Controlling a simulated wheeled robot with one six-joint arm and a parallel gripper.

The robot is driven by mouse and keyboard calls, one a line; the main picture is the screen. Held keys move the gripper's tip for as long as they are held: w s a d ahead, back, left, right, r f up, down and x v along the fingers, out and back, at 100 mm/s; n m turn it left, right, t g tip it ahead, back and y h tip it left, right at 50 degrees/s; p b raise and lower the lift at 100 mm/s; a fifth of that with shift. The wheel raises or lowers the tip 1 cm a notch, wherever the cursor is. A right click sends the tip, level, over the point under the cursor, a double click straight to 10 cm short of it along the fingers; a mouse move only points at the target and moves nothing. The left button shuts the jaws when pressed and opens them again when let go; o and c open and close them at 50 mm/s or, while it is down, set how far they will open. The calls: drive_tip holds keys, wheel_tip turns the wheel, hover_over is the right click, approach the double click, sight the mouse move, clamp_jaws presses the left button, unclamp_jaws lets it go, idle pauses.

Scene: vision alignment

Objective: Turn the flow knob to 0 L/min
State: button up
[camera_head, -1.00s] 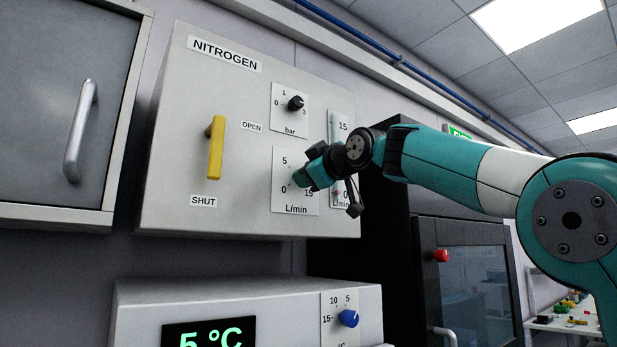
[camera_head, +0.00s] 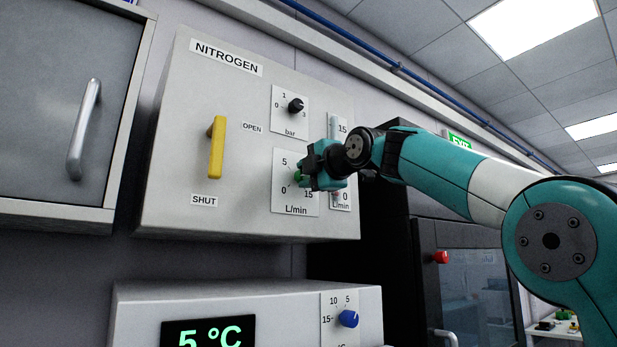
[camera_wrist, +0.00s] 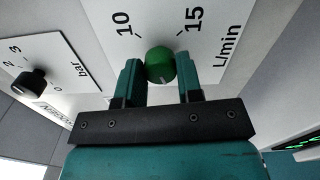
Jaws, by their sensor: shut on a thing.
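The green flow knob (camera_wrist: 160,65) sits between the two fingers of my gripper (camera_wrist: 160,80) in the wrist view. The fingers are shut on its sides. A pale mark on the knob points down in that view, towards the palm, away from the printed 10 and 15. The 0 and 5 are hidden there. In the head view, my gripper (camera_head: 305,178) is at the L/min dial plate (camera_head: 283,201), and a small part of the green knob (camera_head: 299,177) shows. The 0, 5 and 15 are visible; the 10 is covered.
The black bar knob (camera_head: 295,105) is above the dial on the nitrogen panel (camera_head: 180,120). A yellow handle (camera_head: 216,148) is left of it. A flow tube (camera_head: 340,195) stands close at the right. A blue knob (camera_head: 348,319) is on the unit below.

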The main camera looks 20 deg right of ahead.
drive_tip(key=n, duration=0.5)
drive_tip(key=shift+b, duration=0.3)
drive_tip(key=shift+n, duration=0.3)
drive_tip(key=o, duration=0.9)
drive_tip(key=shift+b+v, duration=3.05)
drive_tip(key=shift+v, duration=5.7)
